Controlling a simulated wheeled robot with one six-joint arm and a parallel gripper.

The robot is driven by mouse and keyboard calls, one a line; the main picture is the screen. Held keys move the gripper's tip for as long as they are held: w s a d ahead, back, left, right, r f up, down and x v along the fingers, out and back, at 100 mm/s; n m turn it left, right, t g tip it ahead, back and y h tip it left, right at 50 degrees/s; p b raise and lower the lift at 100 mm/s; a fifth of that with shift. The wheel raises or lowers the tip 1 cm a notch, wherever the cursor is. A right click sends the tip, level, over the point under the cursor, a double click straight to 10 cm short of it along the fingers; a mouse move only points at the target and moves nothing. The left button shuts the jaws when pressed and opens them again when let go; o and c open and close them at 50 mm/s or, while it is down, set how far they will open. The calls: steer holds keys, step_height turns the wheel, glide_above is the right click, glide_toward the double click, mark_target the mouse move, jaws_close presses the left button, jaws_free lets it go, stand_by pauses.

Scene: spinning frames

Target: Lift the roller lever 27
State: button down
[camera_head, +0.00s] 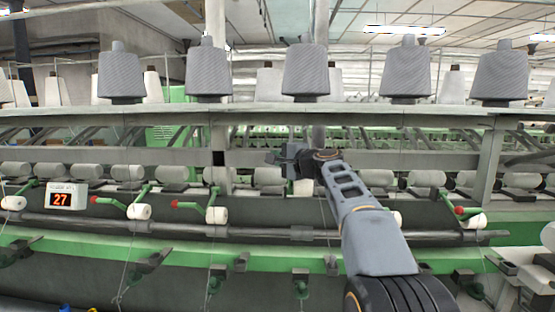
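A small white display box (61,197) with a red-lit "27" hangs on the machine at the left. Just right of it is a lever (110,203) with a red knob and a white roller (139,211); a green rod rises beside the roller. A similar lever (192,205) with a white roller (216,215) is further right. I cannot tell for certain which lever the number marks. My gripper (273,156) is up and right of both levers, apart from them, in front of the machine. Its fingers are too small and dark to read.
Another red-knobbed lever (468,211) is at the right. My arm partly hides a white roller (397,218) and the middle right of the machine. A long dark bar (260,232) runs below the rollers. Large grey yarn cones (306,72) stand on the upper shelf.

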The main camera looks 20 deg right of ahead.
steer(key=shift+d+r, duration=0.1)
steer(key=shift+r, duration=0.25)
steer(key=c, duration=1.5)
jaws_free()
steer(key=o, duration=0.4)
steer(key=shift+w+f, duration=0.15)
steer(key=shift+f, duration=0.1)
steer(key=shift+s+d+f, duration=0.1)
steer(key=shift+s+d, duration=0.05)
steer(key=shift+s, duration=0.15)
steer(key=b+v, duration=0.5)
steer(key=v, duration=0.8)
steer(key=shift+s, duration=0.2)
